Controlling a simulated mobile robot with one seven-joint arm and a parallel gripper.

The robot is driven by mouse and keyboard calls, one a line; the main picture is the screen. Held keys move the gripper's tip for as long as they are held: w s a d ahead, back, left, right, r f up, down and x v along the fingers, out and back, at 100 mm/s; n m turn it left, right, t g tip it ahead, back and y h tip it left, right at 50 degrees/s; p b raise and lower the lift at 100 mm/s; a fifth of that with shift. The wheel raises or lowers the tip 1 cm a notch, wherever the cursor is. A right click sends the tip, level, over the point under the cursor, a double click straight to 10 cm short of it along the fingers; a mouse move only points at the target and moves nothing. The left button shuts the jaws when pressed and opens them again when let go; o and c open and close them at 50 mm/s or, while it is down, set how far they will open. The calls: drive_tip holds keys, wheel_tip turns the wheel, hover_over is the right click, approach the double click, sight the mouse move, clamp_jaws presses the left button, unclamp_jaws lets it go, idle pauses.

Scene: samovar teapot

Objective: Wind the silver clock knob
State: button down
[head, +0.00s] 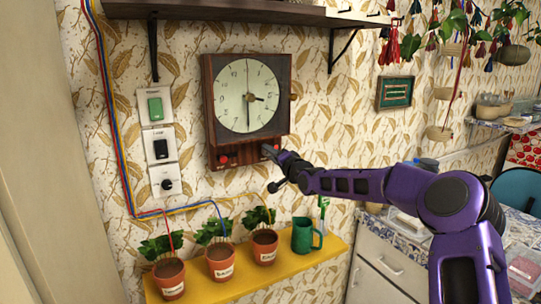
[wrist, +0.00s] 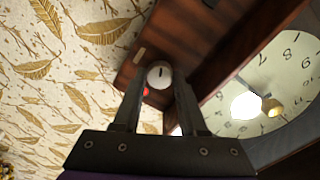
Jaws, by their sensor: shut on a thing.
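The wooden wall clock (head: 206,100) has a pale round dial (head: 248,95) and hangs under a shelf. The silver clock knob (wrist: 158,74) is round, with a dark slot mark, on the clock's wooden base in the wrist view. My gripper (wrist: 157,90) has one finger on each side of the knob and is shut on it. In the head view my gripper (head: 272,152) is at the clock's lower right corner and hides the knob there. A small red light (wrist: 146,92) shows beside the left finger.
Three switches, one a green one (head: 155,106), sit on the wall left of the clock. Below, a yellow shelf (head: 205,292) holds potted plants and a green mug (head: 306,236). A dark shelf (head: 240,14) runs above the clock. A small framed panel (head: 394,93) hangs to the right.

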drive_tip(key=shift+m+b, duration=4.9)
drive_tip(key=shift+m, duration=5.5)
drive_tip(key=shift+r, duration=0.1)
drive_tip(key=shift+c, duration=2.2)
unclamp_jaws()
